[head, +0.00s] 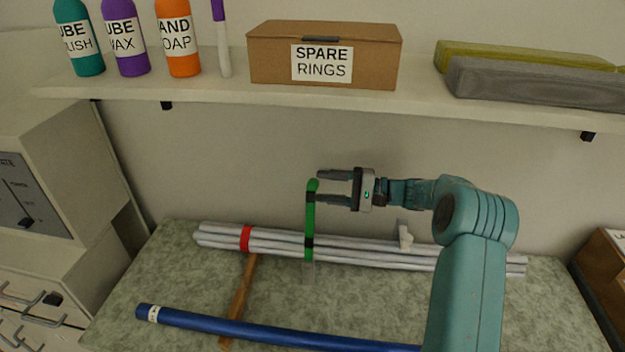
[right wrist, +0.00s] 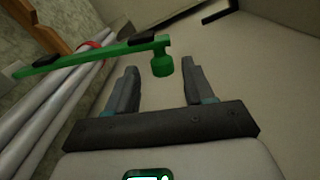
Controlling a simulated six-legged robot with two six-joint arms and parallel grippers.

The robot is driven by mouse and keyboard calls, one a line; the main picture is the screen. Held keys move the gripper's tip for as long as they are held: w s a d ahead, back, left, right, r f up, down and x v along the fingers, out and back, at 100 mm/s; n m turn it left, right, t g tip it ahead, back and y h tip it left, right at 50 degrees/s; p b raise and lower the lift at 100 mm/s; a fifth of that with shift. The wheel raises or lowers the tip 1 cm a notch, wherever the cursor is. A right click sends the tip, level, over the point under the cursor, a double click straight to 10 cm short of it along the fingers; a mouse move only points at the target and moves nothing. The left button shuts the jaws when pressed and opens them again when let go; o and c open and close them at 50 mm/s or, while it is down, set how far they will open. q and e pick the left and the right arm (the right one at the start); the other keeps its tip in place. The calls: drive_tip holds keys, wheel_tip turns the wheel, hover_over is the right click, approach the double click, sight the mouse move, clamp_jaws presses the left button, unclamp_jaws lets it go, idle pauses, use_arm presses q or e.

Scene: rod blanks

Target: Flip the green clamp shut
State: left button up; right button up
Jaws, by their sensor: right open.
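The green clamp (head: 310,220) shows as a long green bar with two black pads, rising from a small grey base at the front of the grey rod bundle (head: 350,246). It appears raised, not lying over the rods. My right gripper (head: 322,187) is open, with its fingers pointing left at the bar's upper end. In the right wrist view, the clamp's bar (right wrist: 85,58) crosses beyond the fingertips. Its short knob-like end (right wrist: 162,66) lies in line with the gap between the open fingers (right wrist: 158,72); I cannot tell whether they touch. My left gripper is out of view.
A red band (head: 245,238) circles the bundle on the left. A pale bracket (head: 404,236) stands at the bundle to the right. A blue rod (head: 250,329) lies in front, over a wooden strip (head: 238,305). A shelf (head: 200,91) with bottles and a box overhangs the back.

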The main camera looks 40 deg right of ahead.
sight(313, 185)
drive_tip(key=shift+w+a+r, duration=0.2)
drive_tip(key=shift+w+a, duration=0.15)
drive_tip(key=shift+a, duration=0.25)
drive_tip(key=shift+w+a+r, duration=0.2)
drive_tip(key=shift+w+a, duration=0.15)
drive_tip(key=shift+a, duration=0.25)
drive_tip(key=shift+w+a+f+p, duration=0.1)
drive_tip(key=shift+w+p, duration=0.25)
drive_tip(key=shift+w+f, duration=0.3)
drive_tip(key=shift+w, duration=0.2)
drive_tip(key=shift+s+a+r, duration=0.1)
drive_tip(key=shift+s+r, duration=0.1)
drive_tip(key=shift+s, duration=0.15)
drive_tip(key=c, duration=0.4)
clamp_jaws()
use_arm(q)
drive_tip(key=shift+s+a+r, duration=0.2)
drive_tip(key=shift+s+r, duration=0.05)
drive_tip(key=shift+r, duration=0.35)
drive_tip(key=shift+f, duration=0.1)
